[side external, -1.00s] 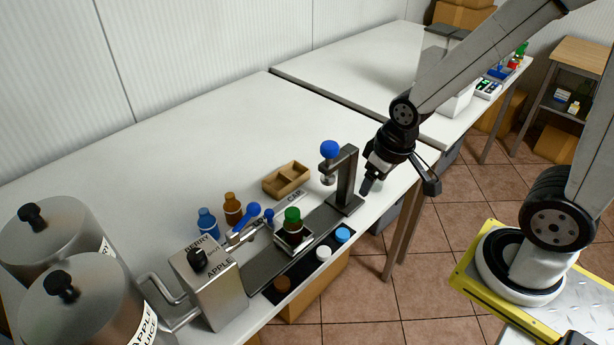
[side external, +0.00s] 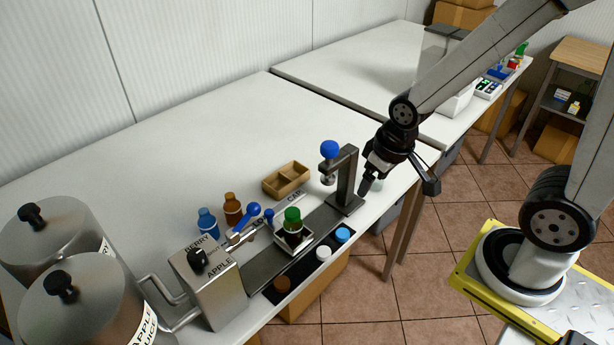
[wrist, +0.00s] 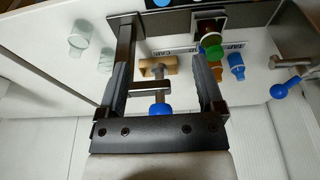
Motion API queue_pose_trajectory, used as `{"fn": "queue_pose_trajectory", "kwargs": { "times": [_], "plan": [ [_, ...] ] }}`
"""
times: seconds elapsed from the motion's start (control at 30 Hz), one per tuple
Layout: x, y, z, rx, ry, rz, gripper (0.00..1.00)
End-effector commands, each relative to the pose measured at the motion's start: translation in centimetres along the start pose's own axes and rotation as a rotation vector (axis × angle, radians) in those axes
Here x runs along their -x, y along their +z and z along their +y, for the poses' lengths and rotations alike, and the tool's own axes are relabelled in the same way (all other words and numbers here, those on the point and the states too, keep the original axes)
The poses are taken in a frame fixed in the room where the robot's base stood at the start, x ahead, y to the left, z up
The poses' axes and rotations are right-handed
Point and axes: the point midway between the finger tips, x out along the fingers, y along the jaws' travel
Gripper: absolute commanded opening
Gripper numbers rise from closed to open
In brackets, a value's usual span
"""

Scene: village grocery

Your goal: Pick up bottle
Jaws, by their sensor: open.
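Several bottles are on the white table. A blue bottle (side external: 208,223) and a brown bottle (side external: 232,209) stand side by side left of the blue-handled lever. A dark bottle with a green cap (side external: 293,219) sits in a holder on the dark track; its cap also shows in the wrist view (wrist: 214,52). A clear, pale bottle-like object (wrist: 80,38) is left of my fingers in the wrist view. My gripper (side external: 368,184) is open and empty, low beside the grey press post (side external: 346,180). In the wrist view my gripper (wrist: 162,40) has the blue-knobbed press between its fingers.
A wooden divided box (side external: 286,179) lies behind the track. White, blue and brown caps lie on a black strip at the table's front edge. A steel dispenser (side external: 207,285) and two steel tanks (side external: 50,235) occupy the left. The back of the table is clear.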

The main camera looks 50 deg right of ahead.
Motion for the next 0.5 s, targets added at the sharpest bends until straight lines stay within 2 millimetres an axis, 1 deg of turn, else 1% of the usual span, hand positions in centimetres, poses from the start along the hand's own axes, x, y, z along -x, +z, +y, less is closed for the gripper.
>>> {"fn": "queue_pose_trajectory", "kwargs": {
  "times": [0.33,0.5],
  "plan": [
    [-0.06,-0.12,-0.08,0.007,-0.002,0.0,1.0],
    [-0.54,-0.87,-0.58,0.057,-0.016,-0.005,1.0]
  ]
}}
